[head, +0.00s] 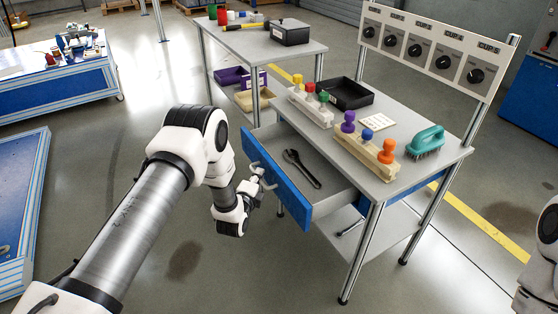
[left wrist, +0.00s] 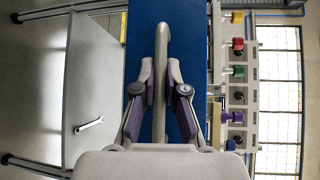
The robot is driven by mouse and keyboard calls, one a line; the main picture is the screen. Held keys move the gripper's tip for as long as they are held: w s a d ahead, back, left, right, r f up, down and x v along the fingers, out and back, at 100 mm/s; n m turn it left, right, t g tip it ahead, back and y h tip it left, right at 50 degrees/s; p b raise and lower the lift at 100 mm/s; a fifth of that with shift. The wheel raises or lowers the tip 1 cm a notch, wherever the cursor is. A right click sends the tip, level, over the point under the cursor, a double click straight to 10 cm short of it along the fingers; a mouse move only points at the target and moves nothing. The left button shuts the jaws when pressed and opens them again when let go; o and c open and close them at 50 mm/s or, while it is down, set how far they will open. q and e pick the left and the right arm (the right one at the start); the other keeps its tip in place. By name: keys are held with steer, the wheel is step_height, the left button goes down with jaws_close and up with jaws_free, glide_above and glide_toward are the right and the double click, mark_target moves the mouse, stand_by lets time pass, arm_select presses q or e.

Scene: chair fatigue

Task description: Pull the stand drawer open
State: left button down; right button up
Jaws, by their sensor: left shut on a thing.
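The stand drawer has a blue front (head: 276,176) and is pulled partway out of the grey stand (head: 425,150). Its grey inside shows, with a dark wrench (head: 302,168) lying in it. My left gripper (head: 260,184) is at the drawer front in the head view. In the left wrist view, the fingers of my left gripper (left wrist: 161,92) are shut around the metal drawer handle (left wrist: 163,45), with the blue drawer front (left wrist: 195,30) behind it. Only a part of my right arm shows at the right edge of the head view; its gripper is out of view.
On the stand top are a black tray (head: 347,94), two blocks with coloured knobs (head: 358,144) and a teal brush (head: 426,140). A panel of dials (head: 430,46) rises behind. Another table (head: 250,42) stands farther back. The floor left of the drawer is clear.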

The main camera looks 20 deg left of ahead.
arm_select(q)
steer(key=s+a+p, duration=0.3)
steer(key=s+a, duration=0.2)
steer(key=s, duration=0.1)
steer(key=shift+s, duration=0.35)
steer(key=shift+a, duration=0.1)
steer(key=c, duration=1.2)
jaws_free()
steer(key=s+d+r, duration=0.1)
steer(key=s, duration=1)
steer(key=shift+s+d+r, duration=0.3)
steer(key=shift+s, duration=0.05)
